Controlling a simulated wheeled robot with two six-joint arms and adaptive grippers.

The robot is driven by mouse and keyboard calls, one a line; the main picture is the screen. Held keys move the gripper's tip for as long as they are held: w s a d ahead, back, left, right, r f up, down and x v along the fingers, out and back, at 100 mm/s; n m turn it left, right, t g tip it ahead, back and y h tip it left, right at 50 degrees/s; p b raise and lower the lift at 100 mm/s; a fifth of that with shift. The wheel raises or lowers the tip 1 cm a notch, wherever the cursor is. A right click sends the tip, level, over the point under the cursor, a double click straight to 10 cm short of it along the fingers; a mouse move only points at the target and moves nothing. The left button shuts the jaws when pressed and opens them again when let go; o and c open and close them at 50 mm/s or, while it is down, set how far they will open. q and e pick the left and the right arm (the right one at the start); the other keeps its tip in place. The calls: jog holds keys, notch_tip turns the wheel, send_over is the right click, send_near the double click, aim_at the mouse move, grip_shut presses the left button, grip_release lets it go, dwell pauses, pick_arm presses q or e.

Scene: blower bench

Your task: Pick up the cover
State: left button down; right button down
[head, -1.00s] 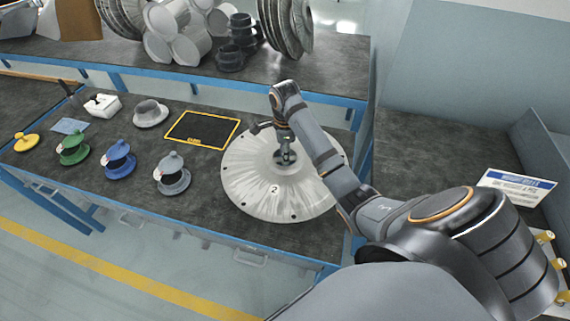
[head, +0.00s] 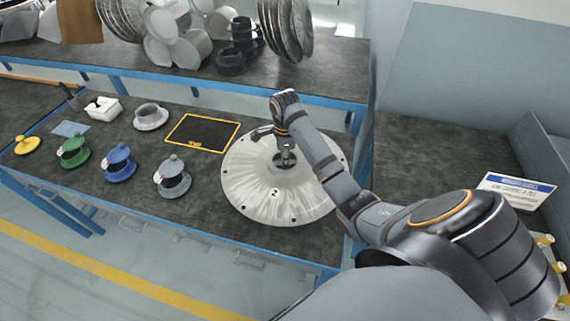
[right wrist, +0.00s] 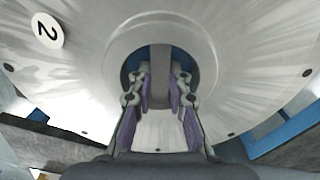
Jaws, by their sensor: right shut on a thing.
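The cover (head: 248,188) is a large pale-metal disc marked "2", with small dark holes around its rim. It appears flat on the right part of the front bench; I cannot tell if there is a gap under it. My right gripper (head: 285,157) reaches down to its centre. In the right wrist view, the gripper (right wrist: 160,85) has its fingers on both sides of a grey upright bar in the hub of the cover (right wrist: 245,60), shut on it. The fingers partly hide the hub. My left gripper is not in view.
A yellow-bordered black mat (head: 203,132) lies left of the cover. Several small flanged parts, including a blue one (head: 120,162), stand farther left. The back bench (head: 335,75) holds discs and cylinders. A sign (head: 515,190) is at the right.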

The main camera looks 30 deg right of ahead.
jog(key=shift+w+r, duration=0.15)
jog(key=shift+r, duration=0.45)
notch_tip(320, 180, up, 2)
jog(key=shift+r+p, duration=0.1)
jog(key=shift+p, duration=0.3)
jog(key=s+a+r+p, duration=0.6)
jog(key=s+r+p, duration=0.3)
jog(key=s+p, duration=0.3)
jog(key=p, duration=0.2)
jog(key=shift+s+a+r+p, duration=0.2)
jog(key=shift+a+r+p, duration=0.15)
jog(key=shift+a, duration=0.05)
jog(key=shift+r+p, duration=0.4)
jog(key=shift+p, duration=0.8)
jog(key=shift+w+d, duration=0.15)
jog(key=shift+w, duration=0.1)
jog(key=shift+w+d+p, duration=0.35)
jog(key=shift+w+p, duration=0.05)
jog(key=shift+w, duration=0.25)
jog(key=shift+w+d, duration=0.2)
jog(key=shift+w, duration=0.1)
jog(key=shift+w+d, duration=0.15)
jog(key=shift+w, duration=0.15)
